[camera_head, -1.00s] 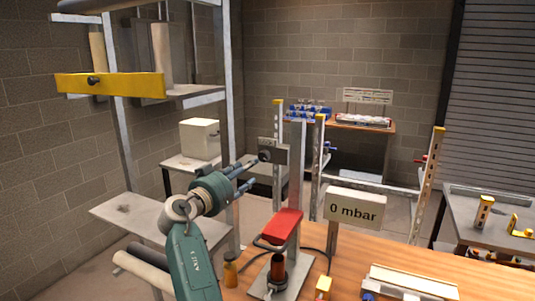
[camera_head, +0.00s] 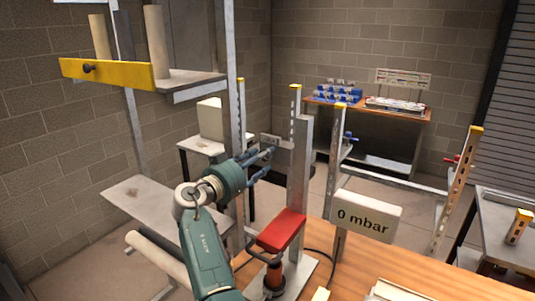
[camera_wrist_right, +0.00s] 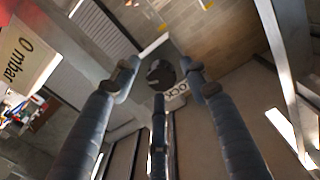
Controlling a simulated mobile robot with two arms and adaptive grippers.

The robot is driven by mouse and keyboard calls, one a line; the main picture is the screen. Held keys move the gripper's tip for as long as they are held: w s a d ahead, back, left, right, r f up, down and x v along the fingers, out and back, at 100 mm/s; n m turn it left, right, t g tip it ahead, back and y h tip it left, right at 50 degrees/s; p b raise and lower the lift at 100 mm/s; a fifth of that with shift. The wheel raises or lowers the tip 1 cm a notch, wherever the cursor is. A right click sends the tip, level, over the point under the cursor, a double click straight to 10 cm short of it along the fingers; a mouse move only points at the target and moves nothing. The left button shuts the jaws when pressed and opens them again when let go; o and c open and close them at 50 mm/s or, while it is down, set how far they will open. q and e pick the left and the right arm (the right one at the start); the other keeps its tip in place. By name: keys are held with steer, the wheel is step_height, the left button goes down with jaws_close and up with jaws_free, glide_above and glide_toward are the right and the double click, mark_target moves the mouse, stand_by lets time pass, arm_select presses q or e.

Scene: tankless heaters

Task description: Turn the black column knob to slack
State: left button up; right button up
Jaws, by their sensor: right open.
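The black knob (camera_wrist_right: 160,73) shows in the wrist view between my open right fingertips (camera_wrist_right: 161,82), with a gap on both sides. A white label reading "LOCK" (camera_wrist_right: 178,92) sits beside it. In the head view, my right gripper (camera_head: 266,161) points at the bracket (camera_head: 278,143) on the grey upright column (camera_head: 299,180). The fingers partly hide the knob there, and I cannot tell whether they touch it. My left gripper is not in view.
A red pad (camera_head: 282,231) sits low on the column, above the wooden bench (camera_head: 345,270). A "0 mbar" sign (camera_head: 366,216) stands to the right. A metal rack with a yellow beam (camera_head: 110,73) rises on the left. A slotted post (camera_head: 295,115) stands behind the column.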

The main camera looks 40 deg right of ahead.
steer(key=shift+a, duration=0.2)
steer(key=shift+r, duration=0.1)
jaws_close()
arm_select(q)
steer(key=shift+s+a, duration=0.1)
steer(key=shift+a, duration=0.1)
